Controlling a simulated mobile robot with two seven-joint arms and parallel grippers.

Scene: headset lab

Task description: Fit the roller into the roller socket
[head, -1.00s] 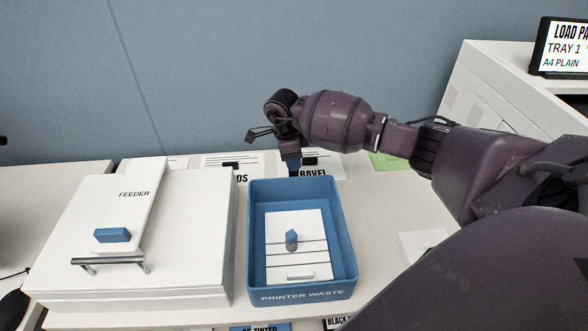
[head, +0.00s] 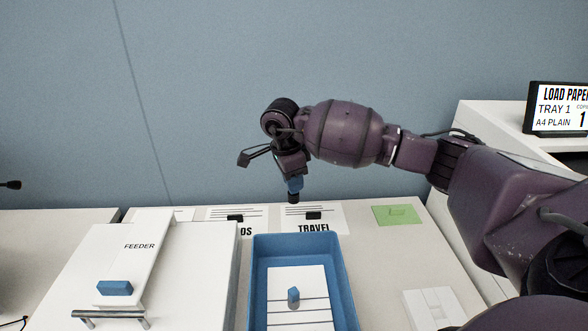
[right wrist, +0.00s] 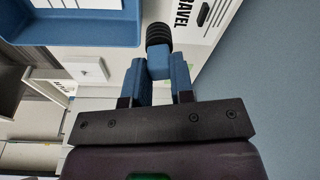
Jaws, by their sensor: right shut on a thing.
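My right gripper (head: 292,178) is shut on the roller (head: 293,197), a small blue block with a black ribbed end. In the head view it hangs in the air, with the back of the blue bin below it in the picture. In the right wrist view the roller (right wrist: 158,36) sticks out beyond the two blue fingers of my right gripper (right wrist: 160,78), black end outward. A white feeder unit (head: 190,262) stands at the left, with a blue block (head: 114,288) and a metal bar (head: 110,317) on it. I cannot make out the roller socket. My left gripper is not in view.
The blue bin (head: 341,262) holds a white card with a small blue and grey piece (head: 293,295). Behind it lie a TRAVEL card (head: 330,222) and a green card (head: 398,214). A white block (head: 432,306) sits at right. The blue wall closes the back.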

